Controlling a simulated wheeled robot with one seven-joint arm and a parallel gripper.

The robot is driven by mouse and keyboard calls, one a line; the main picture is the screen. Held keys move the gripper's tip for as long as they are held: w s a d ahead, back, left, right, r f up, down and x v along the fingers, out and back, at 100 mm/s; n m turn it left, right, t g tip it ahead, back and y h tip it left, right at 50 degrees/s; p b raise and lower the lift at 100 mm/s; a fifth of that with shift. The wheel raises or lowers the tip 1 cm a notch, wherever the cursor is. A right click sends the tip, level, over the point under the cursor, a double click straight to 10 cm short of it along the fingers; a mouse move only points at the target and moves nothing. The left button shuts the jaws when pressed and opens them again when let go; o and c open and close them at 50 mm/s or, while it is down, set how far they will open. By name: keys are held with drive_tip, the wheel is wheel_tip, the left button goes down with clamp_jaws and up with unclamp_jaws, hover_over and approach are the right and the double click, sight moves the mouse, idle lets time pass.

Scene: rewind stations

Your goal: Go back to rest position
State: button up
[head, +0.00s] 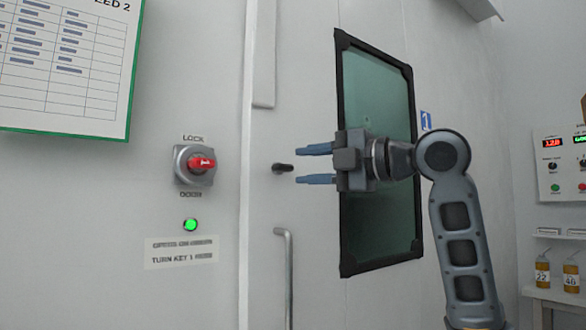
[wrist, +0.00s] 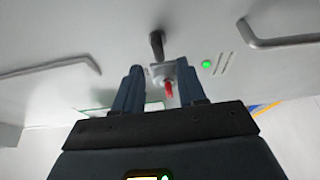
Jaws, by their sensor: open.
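My gripper (head: 298,165) is open and empty, its two blue fingers pointing left in the head view. It is in front of the white door, beside the dark window (head: 380,225). A small black knob (head: 282,168) on the door sits just left of the fingertips; I cannot tell the depth gap. In the wrist view my gripper (wrist: 162,78) has its fingers apart, with the black knob (wrist: 157,45) beyond them. The red lock switch (head: 202,163) on its grey plate is further left, and it also shows between the fingers in the wrist view (wrist: 169,89).
A green light (head: 190,225) glows below the switch, above a label (head: 180,252). A vertical door handle (head: 284,280) stands below the knob. A framed chart (head: 65,65) hangs upper left. At right are a control panel (head: 562,165) and a shelf with yellow bottles (head: 571,279).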

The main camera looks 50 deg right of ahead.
drive_tip(key=shift+s+d, duration=0.15)
drive_tip(key=shift+s, duration=1)
